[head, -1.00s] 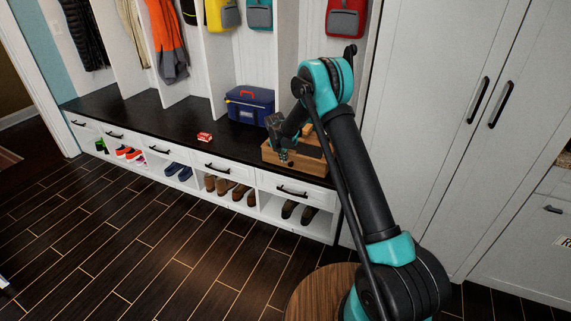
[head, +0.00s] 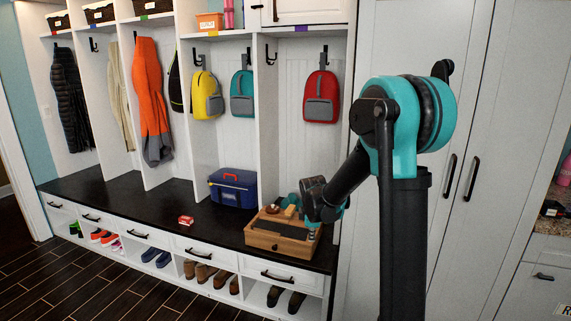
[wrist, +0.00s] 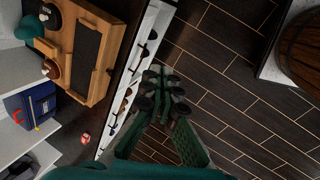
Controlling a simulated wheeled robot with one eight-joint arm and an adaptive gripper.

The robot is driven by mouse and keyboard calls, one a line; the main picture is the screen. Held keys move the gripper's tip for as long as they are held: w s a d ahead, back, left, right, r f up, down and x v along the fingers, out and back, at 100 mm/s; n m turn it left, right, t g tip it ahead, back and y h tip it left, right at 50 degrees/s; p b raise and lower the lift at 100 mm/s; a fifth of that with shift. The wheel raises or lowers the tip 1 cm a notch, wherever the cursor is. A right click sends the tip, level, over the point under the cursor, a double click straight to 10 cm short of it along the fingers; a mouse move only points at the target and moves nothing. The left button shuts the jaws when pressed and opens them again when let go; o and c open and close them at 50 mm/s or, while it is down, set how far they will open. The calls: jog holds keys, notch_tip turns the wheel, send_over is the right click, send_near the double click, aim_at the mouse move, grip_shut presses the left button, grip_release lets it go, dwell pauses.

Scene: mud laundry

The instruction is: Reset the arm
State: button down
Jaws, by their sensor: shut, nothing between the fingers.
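My arm rises at the right of the head view and bends down to the left. My gripper (wrist: 163,84) shows in the wrist view with its dark green fingers drawn together at the tips and nothing between them. Below it in that view are the bench's front edge and the dark floor. In the head view, my wrist hangs in front of the right side of a wooden box (head: 276,241), and the fingers are small and partly hard to make out. The box also shows at the upper left of the wrist view (wrist: 102,85), apart from the fingers.
The black bench (head: 115,187) carries a blue cooler (head: 233,192) and a small red-and-white box (head: 185,220). Shoes fill the cubbies below. Backpacks and coats hang above. A tall white cabinet (head: 480,110) stands right of the bench. A round wooden top (wrist: 302,50) shows in the wrist view.

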jog(key=s+d+f+m, duration=0.1)
jog(key=s+d+m, duration=0.3)
jog(key=s+m, duration=0.4)
jog(key=s+d+m, duration=0.5)
jog(key=s+m, duration=0.3)
jog(key=s, duration=1.2)
jog(key=shift+d+f+m+y, duration=0.2)
jog(key=shift+f+m+y, duration=0.1)
jog(key=shift+f, duration=0.05)
jog(key=shift+s, duration=0.1)
